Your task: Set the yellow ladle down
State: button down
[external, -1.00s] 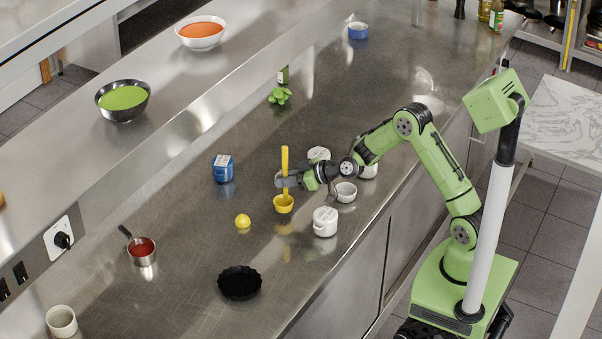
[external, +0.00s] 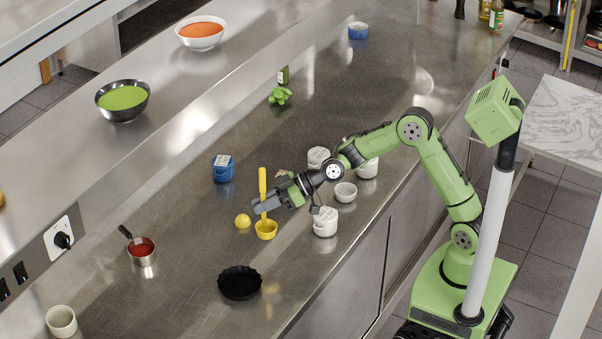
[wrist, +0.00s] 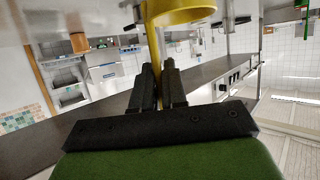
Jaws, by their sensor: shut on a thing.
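The yellow ladle (external: 263,182) is upright in the external view, its handle pointing up and its bowl (external: 266,231) at the bottom. My gripper (external: 262,206) is shut on the ladle's handle, reaching in from the right. The wrist view shows the yellow ladle (wrist: 180,12) at the top, with its handle between the two dark fingers of my gripper (wrist: 157,75). The bowl is at or close above the steel counter (external: 190,270); I cannot tell whether it touches.
A yellow lemon (external: 242,221) lies just left of the ladle. A black fluted dish (external: 240,283) is in front. White lidded pots (external: 325,222) and a small white bowl (external: 345,192) stand to the right. Counter between the saucepan (external: 142,251) and lemon is clear.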

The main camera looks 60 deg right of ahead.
notch_tip(320, 180, down, 9)
jog(key=shift+w+b, duration=0.1)
jog(key=shift+b, duration=0.4)
jog(key=shift+f+b, duration=0.15)
jog(key=shift+b, duration=0.15)
jog(key=c, duration=1.2)
grip_release()
jog(key=shift+d, duration=0.1)
jog(key=shift+o, duration=0.2)
jog(key=shift+r, duration=0.2)
